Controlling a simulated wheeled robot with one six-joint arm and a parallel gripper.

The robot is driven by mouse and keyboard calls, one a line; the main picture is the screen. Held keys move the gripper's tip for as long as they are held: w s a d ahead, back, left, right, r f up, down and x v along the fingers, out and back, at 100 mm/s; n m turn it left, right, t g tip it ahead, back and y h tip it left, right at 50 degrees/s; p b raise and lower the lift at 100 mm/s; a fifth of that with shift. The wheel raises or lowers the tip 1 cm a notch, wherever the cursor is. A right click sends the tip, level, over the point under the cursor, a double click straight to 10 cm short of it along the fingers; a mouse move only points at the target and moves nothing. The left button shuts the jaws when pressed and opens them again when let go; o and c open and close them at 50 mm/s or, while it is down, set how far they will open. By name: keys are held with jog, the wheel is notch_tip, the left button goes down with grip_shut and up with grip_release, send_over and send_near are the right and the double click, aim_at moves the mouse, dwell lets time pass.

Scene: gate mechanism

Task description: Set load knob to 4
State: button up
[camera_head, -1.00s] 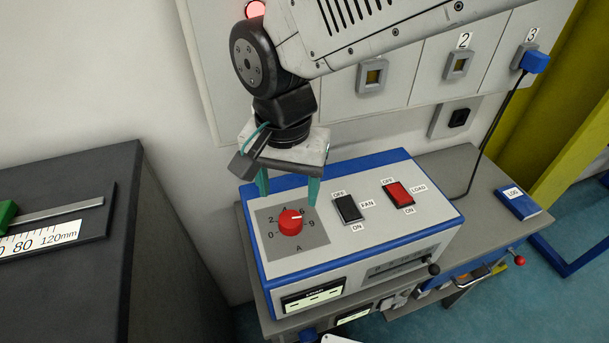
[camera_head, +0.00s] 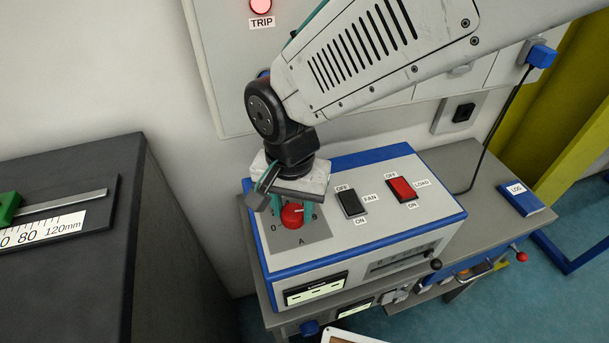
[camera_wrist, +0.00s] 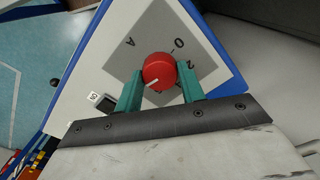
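The red load knob (camera_head: 292,216) sits on a grey dial plate (camera_head: 318,232) marked A, on top of a blue and white control box (camera_head: 415,226). Its white pointer line points to the right in the head view, and down and left in the wrist view, where the knob (camera_wrist: 159,69) shows clearly. My gripper (camera_head: 292,204) is over the dial, with its green fingers on either side of the knob. In the wrist view my gripper (camera_wrist: 161,80) is open; whether the fingers touch the knob I cannot tell. Fingers hide some dial numbers; 0 and 2 show in the wrist view.
A black FAN switch (camera_head: 351,202) and a red LOAD switch (camera_head: 402,189) are right of the dial. A blue LOG book (camera_head: 519,197) lies on the bench. A dark cabinet (camera_head: 95,260) stands at the left. A wall panel with a TRIP lamp (camera_head: 261,6) is behind.

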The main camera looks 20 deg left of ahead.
jog(key=shift+n, duration=0.4)
jog(key=n, duration=1.8)
jog(key=shift+n, duration=0.4)
dwell(0.4)
jog(key=o, duration=1)
jog(key=shift+r, duration=0.1)
